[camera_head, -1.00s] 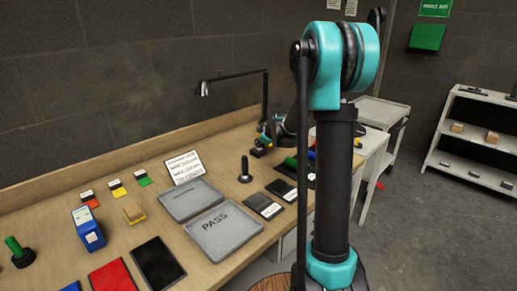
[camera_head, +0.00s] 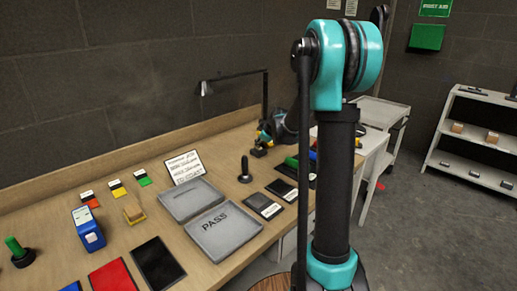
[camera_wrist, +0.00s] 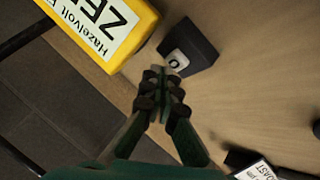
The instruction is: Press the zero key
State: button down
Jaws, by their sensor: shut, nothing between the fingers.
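The zero key (camera_wrist: 176,60) is a small white key marked with a 0, at one end of a dark block (camera_wrist: 198,47) on the wooden bench in the wrist view. My gripper (camera_wrist: 163,76) is shut and empty. Its fingertips appear just below the key in the picture and close to it. I cannot tell whether they touch it. A yellow unit (camera_wrist: 138,12) with a white label reading "Hazelvolt" and "ZE..." lies beside the block, to its left. In the head view the key is too small or hidden to make out, and my arm covers part of the bench.
A dark item with a white label (camera_wrist: 258,171) lies at the lower right in the wrist view. In the head view, a grey PASS tray (camera_head: 224,244), a black post (camera_head: 245,168) and a lamp (camera_head: 236,77) stand on the bench. Bare wood lies right of the block.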

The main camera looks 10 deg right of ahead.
aim_at(259, 148)
jog(key=shift+r, duration=0.2)
jog(key=shift+r, duration=2.55)
